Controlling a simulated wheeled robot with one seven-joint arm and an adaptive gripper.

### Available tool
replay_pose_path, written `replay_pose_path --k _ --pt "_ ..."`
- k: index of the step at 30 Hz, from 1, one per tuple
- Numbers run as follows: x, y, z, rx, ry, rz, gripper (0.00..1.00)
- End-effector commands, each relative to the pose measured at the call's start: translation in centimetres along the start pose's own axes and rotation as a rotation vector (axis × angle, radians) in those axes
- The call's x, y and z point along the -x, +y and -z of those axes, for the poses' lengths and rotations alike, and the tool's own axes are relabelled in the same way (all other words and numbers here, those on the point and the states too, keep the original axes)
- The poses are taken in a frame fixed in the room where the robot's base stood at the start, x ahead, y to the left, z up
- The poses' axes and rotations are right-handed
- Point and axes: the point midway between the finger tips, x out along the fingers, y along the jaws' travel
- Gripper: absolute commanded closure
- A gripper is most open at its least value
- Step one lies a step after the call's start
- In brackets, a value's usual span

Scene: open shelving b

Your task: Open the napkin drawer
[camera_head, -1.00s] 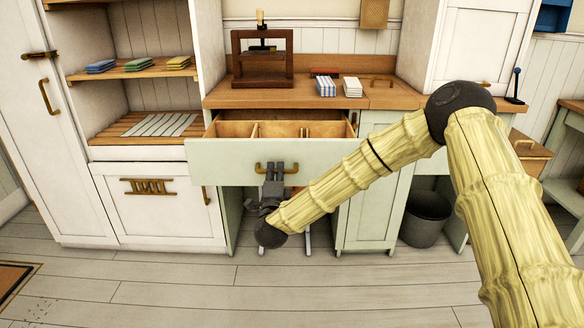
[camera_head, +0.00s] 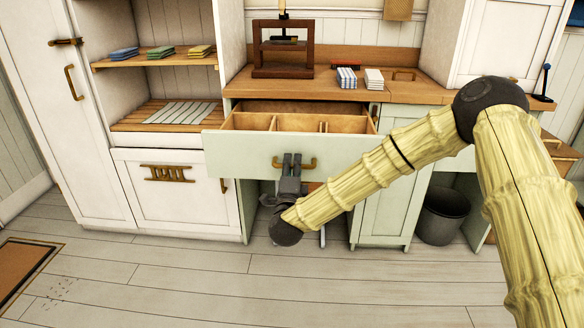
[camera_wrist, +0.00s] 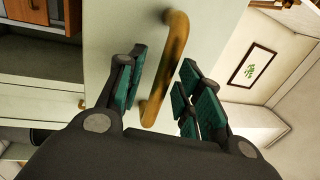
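A pale green drawer (camera_head: 240,150) under the wooden counter stands pulled out. Its wooden inside has dividers, and the visible compartments look empty. Its brass handle (camera_head: 308,164) is on the front, and in the wrist view the handle (camera_wrist: 176,40) runs between the two fingers. My gripper (camera_head: 291,160) is at the handle, in front of the drawer. In the wrist view my gripper (camera_wrist: 165,92) has its fingers apart, one on each side of the handle, with gaps showing. No label marks the drawer as the napkin drawer.
Folded cloth stacks (camera_head: 374,78) and a wooden press (camera_head: 283,48) stand on the counter (camera_head: 430,92). White cabinets stand at the left, with an open shelf (camera_head: 160,60) holding folded cloths. A dark bucket (camera_head: 445,215) is under the counter at right. The floor (camera_head: 200,285) in front is clear.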

Motion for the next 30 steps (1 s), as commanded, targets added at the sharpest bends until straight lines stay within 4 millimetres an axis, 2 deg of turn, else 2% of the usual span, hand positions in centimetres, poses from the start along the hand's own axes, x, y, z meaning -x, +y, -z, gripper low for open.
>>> replay_pose_path --k 7,11,24,30 --pt "0.1 0.0 0.1 0.000 0.001 0.000 0.65" --pt "1.0 0.0 0.0 0.000 -0.001 -0.001 0.65" --pt "8.5 0.0 0.0 0.000 -0.002 -0.002 0.65" --pt "11.0 0.1 0.0 0.000 -0.001 -0.001 0.65"
